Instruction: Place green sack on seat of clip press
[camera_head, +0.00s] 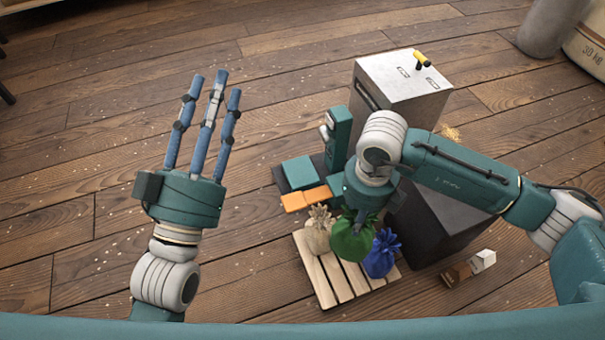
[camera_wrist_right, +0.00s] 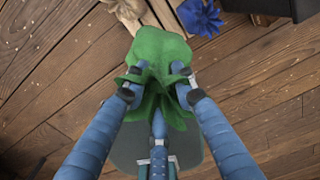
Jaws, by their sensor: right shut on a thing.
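The green sack (camera_head: 352,243) is in my right gripper, over or beside the slatted pallet in the head view. In the right wrist view, the blue fingers of my right gripper (camera_wrist_right: 158,80) close around the gathered neck of the green sack (camera_wrist_right: 160,48). The head view hides most of these fingers behind the arm and sack. A teal upright device (camera_head: 338,135) on a dark base, apparently the clip press, stands behind and left of my right wrist. A flat teal block (camera_head: 299,172) lies beside it; I cannot tell which part is the seat. My left gripper (camera_head: 208,85) is open and empty, fingers pointing up.
A beige sack (camera_head: 318,234) and a blue sack (camera_head: 382,256) flank the green one on the wooden pallet (camera_head: 325,283). A tall grey machine (camera_head: 405,82) stands behind. Floor on the left is clear.

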